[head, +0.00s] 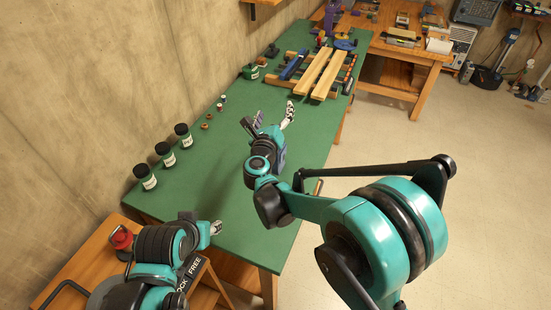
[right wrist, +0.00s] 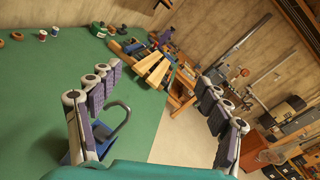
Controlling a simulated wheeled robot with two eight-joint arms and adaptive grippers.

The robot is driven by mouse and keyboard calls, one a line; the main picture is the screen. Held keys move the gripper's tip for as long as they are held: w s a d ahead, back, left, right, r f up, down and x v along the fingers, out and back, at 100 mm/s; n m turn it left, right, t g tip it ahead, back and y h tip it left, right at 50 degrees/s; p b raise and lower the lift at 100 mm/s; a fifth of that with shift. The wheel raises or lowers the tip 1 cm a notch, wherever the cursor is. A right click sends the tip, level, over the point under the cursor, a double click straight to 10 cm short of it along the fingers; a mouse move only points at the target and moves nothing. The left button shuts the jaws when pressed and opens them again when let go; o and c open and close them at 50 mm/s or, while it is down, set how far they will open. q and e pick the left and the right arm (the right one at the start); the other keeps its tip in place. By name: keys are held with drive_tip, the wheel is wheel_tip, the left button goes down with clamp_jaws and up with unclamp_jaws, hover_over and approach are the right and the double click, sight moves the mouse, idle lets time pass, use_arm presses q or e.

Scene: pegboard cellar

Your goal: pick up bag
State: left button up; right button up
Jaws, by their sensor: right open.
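I cannot make out a bag for certain in either view. My right gripper (head: 270,118) is open over the green table top (head: 215,165), its fingers spread towards the table's far end. In the right wrist view the fingers of my right gripper (right wrist: 158,80) stand wide apart, with nothing held between their tips. A grey loop (right wrist: 124,122) with a blue part below shows beside the left finger, partly hidden by it; I cannot tell what it is. My left gripper (head: 215,228) shows only a small tip at the table's near edge, mostly hidden by its arm.
Several dark jars (head: 164,153) stand along the wall side, with small brown and white pieces beyond. Wooden slats (head: 318,73) and a blue bar (head: 294,65) lie at the far end. A wooden bench (head: 397,48) stands beyond. The floor (head: 450,140) on the right is clear.

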wheel_tip(320, 180, down, 17)
drive_tip(key=s+a+m+g+h, duration=0.25)
drive_tip(key=m+g, duration=0.25)
drive_tip(key=m, duration=0.3)
drive_tip(key=b+x, duration=0.1)
drive_tip(key=x, duration=0.4)
drive_tip(key=b+x, duration=0.1)
drive_tip(key=x, duration=0.1)
drive_tip(key=shift+d+f+b, duration=0.1)
drive_tip(key=shift+f+b, duration=0.25)
drive_tip(key=shift+w+d+f, duration=0.1)
drive_tip(key=shift+w, duration=0.25)
drive_tip(key=shift+s, duration=0.1)
drive_tip(key=c, duration=1.4)
